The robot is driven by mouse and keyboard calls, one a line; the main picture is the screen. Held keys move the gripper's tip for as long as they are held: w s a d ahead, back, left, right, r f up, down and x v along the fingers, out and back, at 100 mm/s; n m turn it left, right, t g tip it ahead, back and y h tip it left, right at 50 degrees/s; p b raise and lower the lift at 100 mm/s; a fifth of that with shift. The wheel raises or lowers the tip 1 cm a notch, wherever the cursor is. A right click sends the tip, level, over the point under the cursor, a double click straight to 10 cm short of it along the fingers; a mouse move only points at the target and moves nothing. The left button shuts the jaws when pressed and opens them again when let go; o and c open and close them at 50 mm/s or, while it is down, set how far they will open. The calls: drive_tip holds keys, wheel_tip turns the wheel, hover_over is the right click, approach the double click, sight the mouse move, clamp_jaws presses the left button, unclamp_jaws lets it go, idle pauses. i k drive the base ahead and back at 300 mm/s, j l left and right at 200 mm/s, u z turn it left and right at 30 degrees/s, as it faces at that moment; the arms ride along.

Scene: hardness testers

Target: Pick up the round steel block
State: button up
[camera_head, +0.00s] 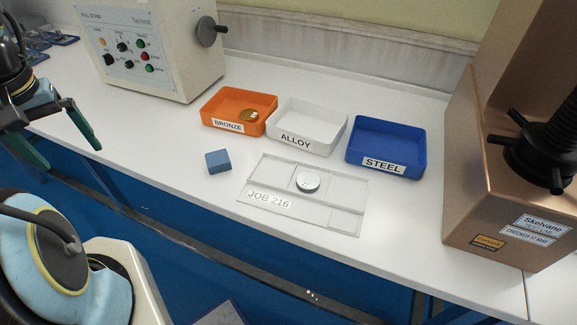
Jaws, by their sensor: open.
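The round steel block (307,181) is a small silvery disc. It lies in the middle compartment of a clear tray (345,222) labelled "JOB 216" on the white bench. My gripper (62,155) is at the far left of the head view, with its two dark green fingers spread apart and nothing between them. It is well to the left of the round block, near the bench's front edge.
A blue-grey square block (218,161) sits left of the tray. Testers stand at back left (165,75) and right (480,190).

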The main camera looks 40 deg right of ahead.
sight(308, 182)
drive_tip(key=z, duration=1.7)
drive_tip(key=u, duration=0.6)
drive_tip(key=k+l+u, duration=0.1)
drive_tip(key=u, duration=0.3)
drive_tip(key=k+l+u, duration=0.1)
drive_tip(key=u, duration=0.3)
drive_tip(key=k+u, duration=0.2)
drive_tip(key=u, duration=0.2)
drive_tip(key=k+u, duration=0.15)
drive_tip(key=u, duration=0.2)
drive_tip(key=k+j, duration=0.2)
drive_tip(key=k, duration=0.25)
